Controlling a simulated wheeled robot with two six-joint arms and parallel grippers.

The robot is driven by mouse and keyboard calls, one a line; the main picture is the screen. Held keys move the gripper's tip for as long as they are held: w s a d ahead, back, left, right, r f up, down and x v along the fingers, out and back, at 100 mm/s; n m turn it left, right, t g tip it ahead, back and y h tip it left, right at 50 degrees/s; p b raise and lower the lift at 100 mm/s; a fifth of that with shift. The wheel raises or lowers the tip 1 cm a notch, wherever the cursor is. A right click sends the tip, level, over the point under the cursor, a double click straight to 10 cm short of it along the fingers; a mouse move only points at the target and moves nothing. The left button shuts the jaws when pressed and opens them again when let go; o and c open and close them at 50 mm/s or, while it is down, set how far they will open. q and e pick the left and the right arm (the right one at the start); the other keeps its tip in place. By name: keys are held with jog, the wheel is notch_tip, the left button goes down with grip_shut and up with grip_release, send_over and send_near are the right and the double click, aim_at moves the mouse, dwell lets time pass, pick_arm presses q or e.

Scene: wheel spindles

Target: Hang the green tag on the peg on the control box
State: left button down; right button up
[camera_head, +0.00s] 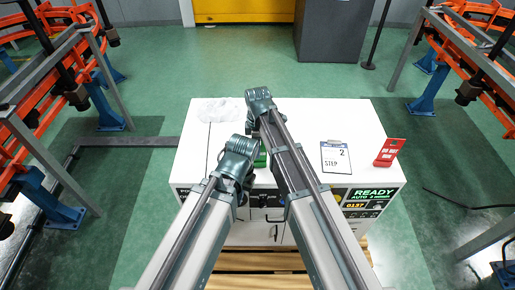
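A small piece of something green (261,159), likely the green tag, shows on the white top between my two arms; most of it is hidden. My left gripper (246,186) is at the end of the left arm, close beside the green piece and near the front edge. Its fingers are too small and covered to read. My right arm reaches further back over the top; its gripper (252,126) is mostly hidden behind the wrist. The control box (310,120) is a white cabinet with a display panel reading READY (374,194) on its front. I cannot make out the peg.
A clipboard (336,157) marked STEP 2 and a red sign (389,152) lie or stand on the right of the top. A clear crumpled bag (219,110) lies at the back left. Orange racks (60,70) stand on both sides.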

aim_at(258, 160)
notch_tip(258, 160, up, 12)
jog(key=p, duration=1.1)
jog(key=shift+w+d, duration=0.15)
